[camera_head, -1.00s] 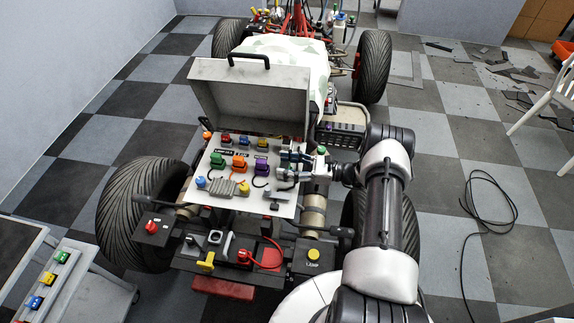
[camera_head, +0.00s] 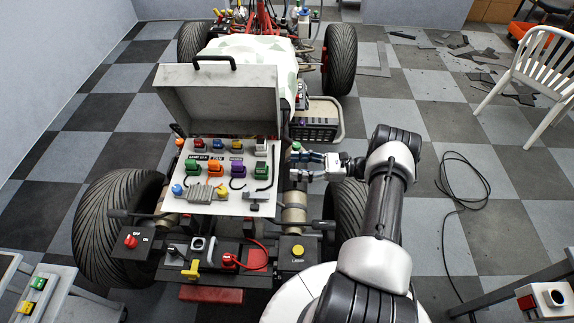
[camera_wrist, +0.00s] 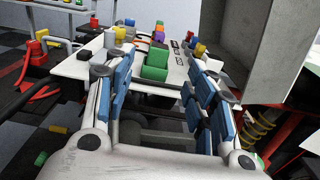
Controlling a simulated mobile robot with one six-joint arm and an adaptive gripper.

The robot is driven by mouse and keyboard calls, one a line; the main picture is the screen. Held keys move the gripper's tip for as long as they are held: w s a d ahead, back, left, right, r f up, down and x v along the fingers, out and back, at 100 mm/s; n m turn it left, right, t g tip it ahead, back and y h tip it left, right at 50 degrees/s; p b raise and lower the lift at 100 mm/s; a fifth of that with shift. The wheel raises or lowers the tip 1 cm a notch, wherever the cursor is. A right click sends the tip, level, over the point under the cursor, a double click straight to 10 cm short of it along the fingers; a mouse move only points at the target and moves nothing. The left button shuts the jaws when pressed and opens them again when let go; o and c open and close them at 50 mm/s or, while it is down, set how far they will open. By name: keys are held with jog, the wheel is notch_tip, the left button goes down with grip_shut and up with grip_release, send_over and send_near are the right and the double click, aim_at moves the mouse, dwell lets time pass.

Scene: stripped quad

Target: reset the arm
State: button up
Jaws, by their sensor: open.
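My arm reaches from the lower right to the right side of a quad's control panel. My gripper (camera_head: 293,164) is at the panel's right edge, its jaws apart and empty. In the wrist view my gripper (camera_wrist: 157,52) shows two blue-padded fingers spread wide. Between them, farther off, is a green block (camera_wrist: 155,66) on the panel. The white control panel (camera_head: 207,208) carries coloured switches and connectors, among them a green one (camera_head: 194,168), an orange one (camera_head: 215,168) and a purple one (camera_head: 238,170). Nothing is held.
The open grey lid (camera_head: 220,100) stands upright behind the panel. The quad's rear tyres, left (camera_head: 110,235) and right (camera_head: 347,205), flank it. A black cable (camera_head: 450,183) lies on the floor at right. A white chair (camera_head: 535,75) stands at far right. Floor right of my arm is mostly clear.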

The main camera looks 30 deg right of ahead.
jog(key=shift+d, duration=0.1)
dwell(0.5)
jog(key=s+a+r+n+g+h, duration=0.25)
jog(key=a+r+n+g, duration=0.45)
jog(key=r, duration=0.5)
jog(key=s+a+r+n+g+h, duration=0.1)
jog(key=a+r+n+g+h, duration=0.3)
jog(key=a+r, duration=0.65)
jog(key=s+a+r+n+t+h, duration=0.1)
jog(key=s+r+n+t+h, duration=0.1)
jog(key=s, duration=0.5)
jog(key=s+a+r+n+t+h, duration=0.1)
jog(key=s+r+n+t+h, duration=0.1)
jog(key=s+r+n, duration=0.3)
jog(key=s+a+r+n+t+h, duration=0.1)
jog(key=s+a+r+n+h, duration=0.1)
jog(key=s+n, duration=0.4)
jog(key=s+r+h, duration=0.1)
jog(key=s+h, duration=0.1)
jog(key=s, duration=0.1)
jog(key=shift+s+r+n+t, duration=0.25)
jog(key=shift+r+n+t, duration=0.1)
jog(key=shift+n+t, duration=0.05)
